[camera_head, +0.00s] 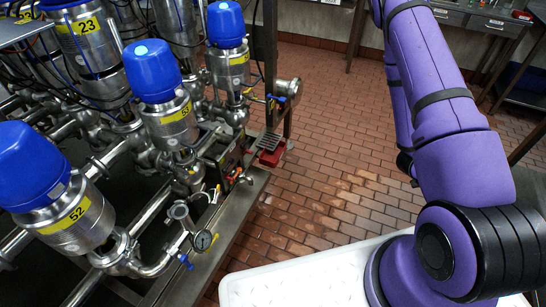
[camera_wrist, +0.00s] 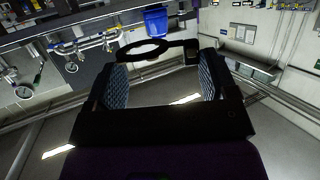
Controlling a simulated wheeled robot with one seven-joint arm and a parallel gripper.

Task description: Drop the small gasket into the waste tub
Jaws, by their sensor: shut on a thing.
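In the wrist view my gripper (camera_wrist: 160,55) has its two patterned fingers apart, with a dark ring-shaped piece between the tips. This is the small gasket (camera_wrist: 122,54); a dark, blocky part joins its ring to the right finger. The gasket is clear of any surface. A blue container (camera_wrist: 156,21) shows beyond the ring at the top of the wrist view; I cannot tell for sure whether it is the waste tub. My gripper and the gasket are out of the head view.
Blue-capped valves (camera_head: 152,70) and steel pipes fill the left of the head view, with a pressure gauge (camera_head: 202,240) near the front. A small red container (camera_head: 271,156) sits at the frame's edge. The brick floor (camera_head: 330,130) is clear. A bench (camera_head: 485,22) stands at back right.

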